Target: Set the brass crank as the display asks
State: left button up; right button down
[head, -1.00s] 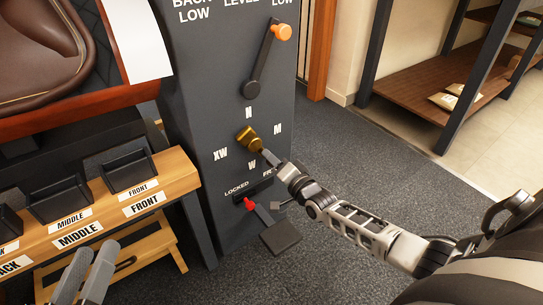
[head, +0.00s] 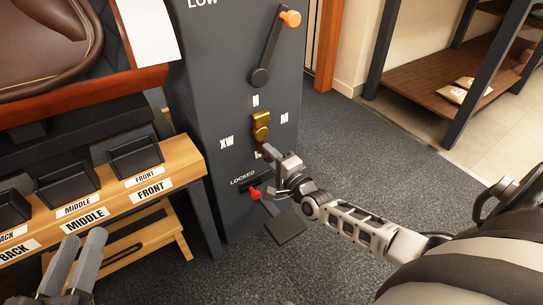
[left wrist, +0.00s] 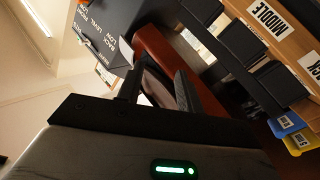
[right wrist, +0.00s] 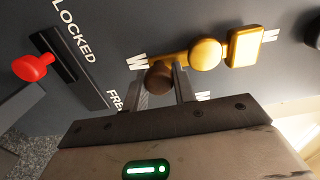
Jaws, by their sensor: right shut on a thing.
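The brass crank (head: 261,128) sits on the front of the dark column, among the marks N above, M right, W below and XW left. Its block end (right wrist: 245,45) lies toward N and its arm runs toward W. My right gripper (head: 268,153) is shut on the crank's brown knob (right wrist: 160,78), near W; the fingers sit either side of it in the right wrist view (right wrist: 163,90). W is partly hidden in the head view. My left gripper (head: 83,241) is open and empty, low at the left; its fingers also show in the left wrist view (left wrist: 158,92). I see no display.
Above the crank is a dark lever with an orange knob (head: 290,18). Below it a red-knobbed lever (head: 254,194) stands by LOCKED. A wooden rack (head: 170,165) with black bins marked MIDDLE and FRONT is at left, under a brown saddle (head: 45,45). Carpet at right is clear.

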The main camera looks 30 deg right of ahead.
jog(key=shift+a, duration=0.1)
jog(key=c, duration=1.1)
grip_release()
jog(key=shift+c, duration=0.2)
jog(key=shift+s, duration=0.15)
pick_arm(q)
jog(key=f+p, duration=0.1)
jog(key=s+f+g+y+p, duration=0.1)
jog(key=p, duration=0.1)
jog(key=f+g+p, duration=0.1)
jog(key=p, duration=0.1)
jog(key=shift+s+a+y, duration=0.15)
jog(key=shift+a+y, duration=0.1)
jog(key=shift+y, duration=0.15)
pick_arm(e)
jog(key=s, duration=1.5)
jog(key=shift+s, duration=0.35)
